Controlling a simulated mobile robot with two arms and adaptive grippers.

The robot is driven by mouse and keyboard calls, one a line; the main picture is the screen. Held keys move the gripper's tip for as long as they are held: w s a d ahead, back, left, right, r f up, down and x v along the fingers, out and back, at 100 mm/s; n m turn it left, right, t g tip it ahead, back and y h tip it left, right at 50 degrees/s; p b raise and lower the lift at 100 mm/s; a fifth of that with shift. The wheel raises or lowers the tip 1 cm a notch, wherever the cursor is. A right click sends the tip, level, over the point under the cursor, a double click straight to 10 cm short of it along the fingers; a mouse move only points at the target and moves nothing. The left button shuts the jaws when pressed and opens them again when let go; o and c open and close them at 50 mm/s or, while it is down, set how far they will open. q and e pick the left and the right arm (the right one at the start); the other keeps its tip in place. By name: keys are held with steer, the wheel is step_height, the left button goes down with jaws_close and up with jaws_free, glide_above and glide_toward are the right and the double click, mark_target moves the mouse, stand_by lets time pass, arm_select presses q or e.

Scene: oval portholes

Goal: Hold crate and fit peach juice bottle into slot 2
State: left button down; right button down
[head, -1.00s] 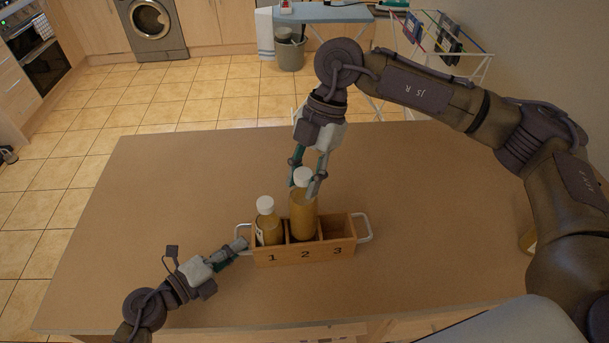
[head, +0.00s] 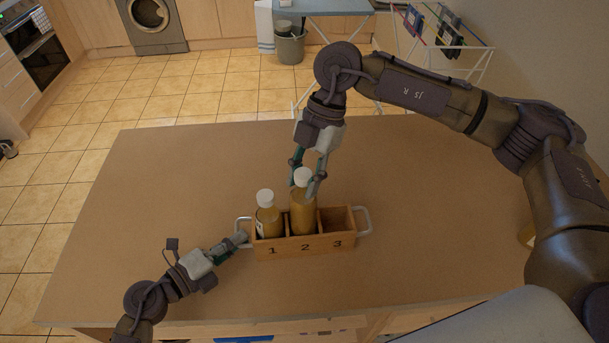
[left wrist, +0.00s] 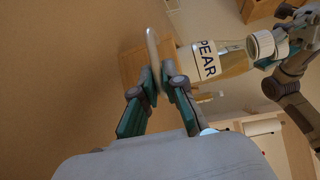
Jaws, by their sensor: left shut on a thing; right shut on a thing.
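The wooden crate (head: 278,252) stands on the table with slots numbered 1, 2, 3. My left gripper (head: 243,238) is shut on its left handle, which also shows between the fingers in the left wrist view (left wrist: 152,45). My right gripper (head: 307,188) is shut on a white-capped, orange-yellow bottle (head: 302,217), upright with its lower part inside slot 2. That bottle's label is not visible. A similar bottle (head: 268,220) stands in slot 1; the left wrist view shows its PEAR label (left wrist: 207,60). Slot 3 (head: 336,222) looks empty.
The brown table (head: 180,190) is clear left of and behind the crate. The crate's right handle (head: 366,222) is free.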

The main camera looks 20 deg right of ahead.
mark_target(303, 204)
arm_select(q)
steer(key=shift+s+f, duration=0.1)
steer(key=shift+f, duration=0.1)
arm_select(e)
steer(key=shift+f, duration=2.5)
steer(key=c, duration=0.7)
jaws_free()
